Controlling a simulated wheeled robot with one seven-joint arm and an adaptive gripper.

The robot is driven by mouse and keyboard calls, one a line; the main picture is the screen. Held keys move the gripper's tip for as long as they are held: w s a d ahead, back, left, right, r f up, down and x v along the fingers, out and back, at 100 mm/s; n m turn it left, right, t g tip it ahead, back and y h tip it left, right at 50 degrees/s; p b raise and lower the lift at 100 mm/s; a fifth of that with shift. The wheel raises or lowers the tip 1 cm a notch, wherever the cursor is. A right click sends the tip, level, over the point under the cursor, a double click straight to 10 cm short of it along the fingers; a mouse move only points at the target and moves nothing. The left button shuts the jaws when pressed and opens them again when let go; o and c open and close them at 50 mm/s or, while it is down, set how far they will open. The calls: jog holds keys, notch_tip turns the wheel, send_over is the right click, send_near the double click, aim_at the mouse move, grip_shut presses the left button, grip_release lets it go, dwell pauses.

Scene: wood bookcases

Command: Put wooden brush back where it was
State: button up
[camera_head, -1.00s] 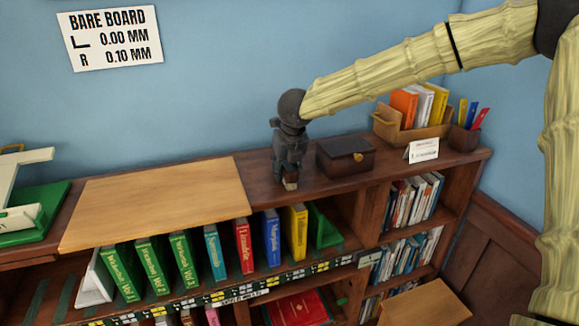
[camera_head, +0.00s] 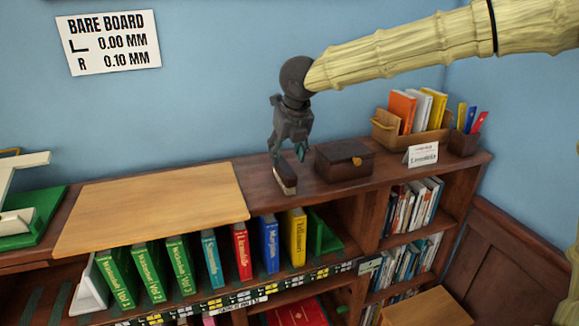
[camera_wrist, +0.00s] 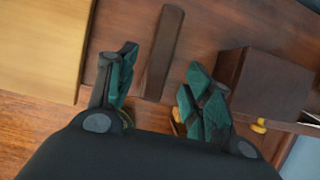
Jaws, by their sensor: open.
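The wooden brush (camera_head: 285,180) rests on top of the dark wood bookcase (camera_head: 333,187), left of a small dark box. It has a dark wooden back and a pale lower part near its front end. In the wrist view the brush (camera_wrist: 166,50) is a long dark bar, slightly tilted, lying between and beyond my fingers. My gripper (camera_head: 287,156) is open above the brush, with green-padded fingers spread apart. In the wrist view my gripper (camera_wrist: 162,62) holds nothing. Whether a finger touches the brush cannot be told.
The dark box (camera_head: 344,160) with a yellow clasp stands close to the right. A light wooden board (camera_head: 150,210) lies to the left. A book caddy (camera_head: 412,138) and a white card (camera_head: 423,154) are farther right. Several upright books fill the shelf below.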

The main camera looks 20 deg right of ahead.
jog(key=shift+v, duration=1.9)
